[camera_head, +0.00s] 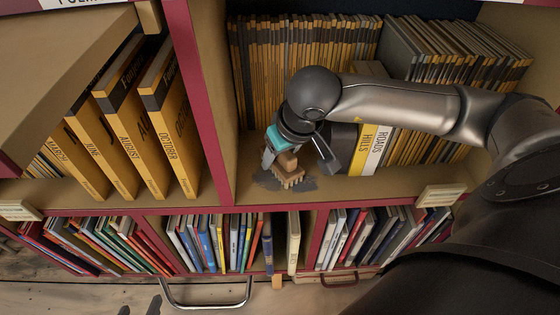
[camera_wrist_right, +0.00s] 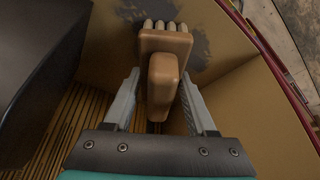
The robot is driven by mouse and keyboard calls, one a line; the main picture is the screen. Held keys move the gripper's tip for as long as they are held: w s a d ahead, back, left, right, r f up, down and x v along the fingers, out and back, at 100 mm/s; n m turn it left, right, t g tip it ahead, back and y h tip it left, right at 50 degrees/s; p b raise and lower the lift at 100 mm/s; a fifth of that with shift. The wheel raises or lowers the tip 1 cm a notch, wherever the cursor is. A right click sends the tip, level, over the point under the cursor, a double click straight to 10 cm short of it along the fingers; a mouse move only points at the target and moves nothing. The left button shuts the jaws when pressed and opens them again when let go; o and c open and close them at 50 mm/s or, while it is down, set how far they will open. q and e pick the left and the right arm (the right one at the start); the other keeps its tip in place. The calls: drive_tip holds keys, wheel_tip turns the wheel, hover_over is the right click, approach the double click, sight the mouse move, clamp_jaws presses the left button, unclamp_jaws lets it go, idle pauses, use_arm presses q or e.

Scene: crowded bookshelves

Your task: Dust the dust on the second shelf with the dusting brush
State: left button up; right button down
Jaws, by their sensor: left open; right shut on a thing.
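The dusting brush (camera_head: 290,173) has a tan wooden body and pale bristles. My right gripper (camera_head: 297,163) is shut on its handle, with the bristles down at the dust (camera_head: 302,185), a dark grey patch near the front edge of the second shelf (camera_head: 375,187). In the right wrist view, the brush (camera_wrist_right: 165,42) sits between the two fingers of my right gripper (camera_wrist_right: 161,95), and the dust (camera_wrist_right: 197,48) spreads around and right of the bristles. My left gripper (camera_head: 140,307) shows only as dark fingertips at the bottom edge, open and away from the shelf.
Upright books, including yellow and white ones (camera_head: 376,150), stand behind and right of the brush. A red divider (camera_head: 205,100) is to the left, with large yellow books (camera_head: 160,125) beyond it. Books (camera_head: 230,240) fill the lower shelf. A metal handle (camera_head: 205,303) sticks out below.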

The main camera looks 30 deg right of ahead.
sight(289, 182)
drive_tip(key=shift+w+d, duration=0.55)
drive_tip(key=shift+w, duration=0.3)
drive_tip(key=shift+s+d, duration=0.45)
drive_tip(key=shift+d, duration=0.25)
drive_tip(key=shift+s+a+f, duration=0.1)
drive_tip(key=shift+s+a, duration=0.5)
drive_tip(key=shift+s, duration=0.4)
drive_tip(key=shift+s+a, duration=0.6)
drive_tip(key=shift+s, duration=0.35)
drive_tip(key=shift+s+a, duration=0.45)
drive_tip(key=shift+s, duration=0.3)
drive_tip(key=shift+s+a, duration=0.45)
drive_tip(key=shift+s, duration=0.3)
drive_tip(key=shift+w+d, duration=0.6)
drive_tip(key=shift+w, duration=0.35)
drive_tip(key=shift+w+d, duration=0.55)
drive_tip(key=shift+w, duration=0.35)
drive_tip(key=shift+w+d, duration=0.5)
drive_tip(key=shift+w, duration=0.3)
drive_tip(key=shift+w+d, duration=0.45)
drive_tip(key=shift+w, duration=0.35)
drive_tip(key=shift+r, duration=0.2)
drive_tip(key=shift+r+p, duration=1.9)
drive_tip(key=shift+r, duration=1.1)
